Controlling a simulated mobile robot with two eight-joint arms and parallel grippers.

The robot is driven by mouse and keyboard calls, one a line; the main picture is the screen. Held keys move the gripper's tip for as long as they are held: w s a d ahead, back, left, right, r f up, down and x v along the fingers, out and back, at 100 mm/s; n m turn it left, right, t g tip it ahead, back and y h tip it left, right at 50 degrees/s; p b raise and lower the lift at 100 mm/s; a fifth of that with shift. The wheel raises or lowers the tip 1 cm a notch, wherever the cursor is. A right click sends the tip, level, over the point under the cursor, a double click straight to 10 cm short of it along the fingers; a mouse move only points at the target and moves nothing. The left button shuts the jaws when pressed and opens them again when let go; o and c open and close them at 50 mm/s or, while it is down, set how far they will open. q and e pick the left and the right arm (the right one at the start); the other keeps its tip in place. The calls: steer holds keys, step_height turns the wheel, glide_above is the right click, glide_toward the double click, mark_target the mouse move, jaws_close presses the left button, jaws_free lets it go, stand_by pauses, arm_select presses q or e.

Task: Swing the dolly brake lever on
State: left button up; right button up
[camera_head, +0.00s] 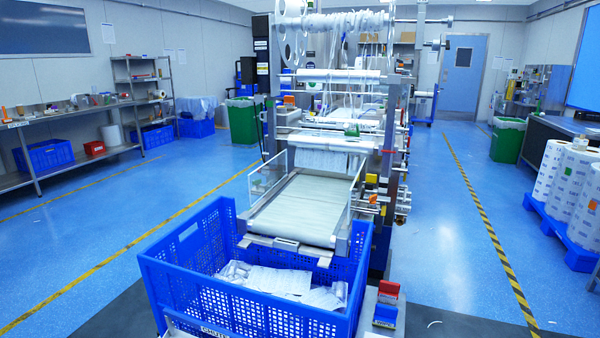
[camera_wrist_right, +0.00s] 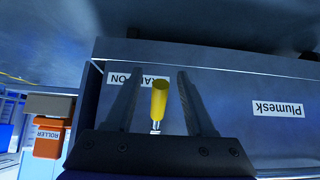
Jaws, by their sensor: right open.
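In the right wrist view a yellow lever handle (camera_wrist_right: 159,100) on a short metal stem stands between the two fingers of my right gripper (camera_wrist_right: 156,75). The fingers are open, with a visible gap on each side of the handle. A white label (camera_wrist_right: 118,78) on the grey panel behind is partly covered by the finger and handle; its end reads "ON". I cannot tell the lever's brake position. The head view does not show the lever or either gripper.
An orange block marked "ROLLER" (camera_wrist_right: 48,145) is at the left of the wrist view. In the head view a blue crate (camera_head: 160,290) stands before the packing machine (camera_head: 300,210); blue floor (camera_head: 440,220) is clear to the right.

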steer(key=shift+s, duration=0.1)
steer(key=p+v, duration=0.4)
steer(key=v, duration=0.5)
steer(key=shift+p, duration=0.35)
stand_by(0.3)
steer(key=shift+s, duration=0.1)
